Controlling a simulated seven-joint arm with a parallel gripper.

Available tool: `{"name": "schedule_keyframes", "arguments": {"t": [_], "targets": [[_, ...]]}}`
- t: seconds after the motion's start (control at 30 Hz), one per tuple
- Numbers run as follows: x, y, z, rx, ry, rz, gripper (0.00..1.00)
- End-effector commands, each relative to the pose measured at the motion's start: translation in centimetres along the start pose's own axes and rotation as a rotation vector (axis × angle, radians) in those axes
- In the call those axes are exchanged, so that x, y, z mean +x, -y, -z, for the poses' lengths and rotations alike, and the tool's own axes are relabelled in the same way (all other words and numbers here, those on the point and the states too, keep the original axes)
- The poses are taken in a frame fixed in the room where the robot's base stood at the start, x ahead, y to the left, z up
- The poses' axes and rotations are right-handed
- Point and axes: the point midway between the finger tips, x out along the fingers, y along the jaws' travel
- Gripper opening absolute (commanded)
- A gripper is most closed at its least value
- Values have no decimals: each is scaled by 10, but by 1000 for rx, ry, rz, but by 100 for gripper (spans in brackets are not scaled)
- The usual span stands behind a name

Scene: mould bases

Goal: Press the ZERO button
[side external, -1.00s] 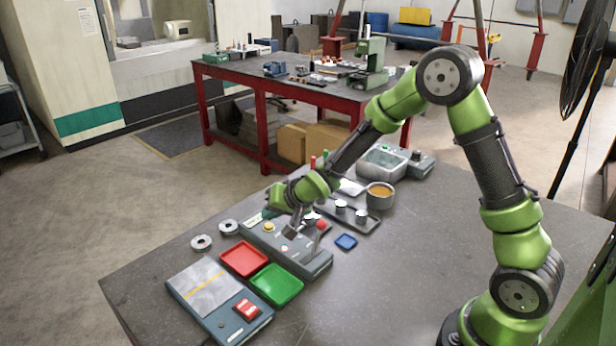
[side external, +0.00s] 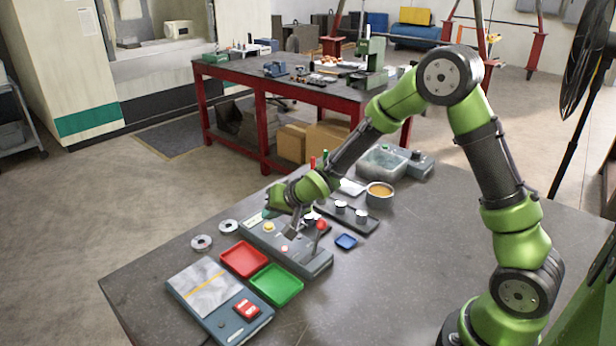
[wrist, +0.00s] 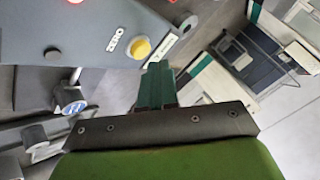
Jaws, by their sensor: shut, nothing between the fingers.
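The grey control unit (side external: 300,258) stands on the dark table, with a yellow button (side external: 268,227) near its far left end. In the wrist view the yellow button (wrist: 138,48) shows beside a label reading ZERO (wrist: 115,41) on the grey panel. My gripper (side external: 291,233) is shut and empty, pointing down over the unit, to the right of the yellow button in the side view. In the wrist view my shut gripper (wrist: 157,72) lies just below the yellow button in the picture. Whether the fingers touch the panel cannot be told.
A red-knobbed lever (side external: 320,225) rises from the unit close to my gripper. A red tray (side external: 244,259) and a green tray (side external: 276,285) lie in front. Metal rings (side external: 201,243) lie to the left. A blue dish (side external: 346,242) is to the right. The right part of the table is clear.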

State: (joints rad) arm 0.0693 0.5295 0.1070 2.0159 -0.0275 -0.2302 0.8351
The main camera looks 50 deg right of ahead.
Motion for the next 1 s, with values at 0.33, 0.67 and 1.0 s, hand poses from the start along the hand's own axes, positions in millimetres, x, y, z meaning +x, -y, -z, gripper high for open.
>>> {"name": "schedule_keyframes", "arguments": {"t": [0.33,0.67,1.0], "targets": [[4,-3,-3,2,1,-1,0],[6,-4,-4,0,0,0,0],[8,-6,-6,0,1,0,0]]}}
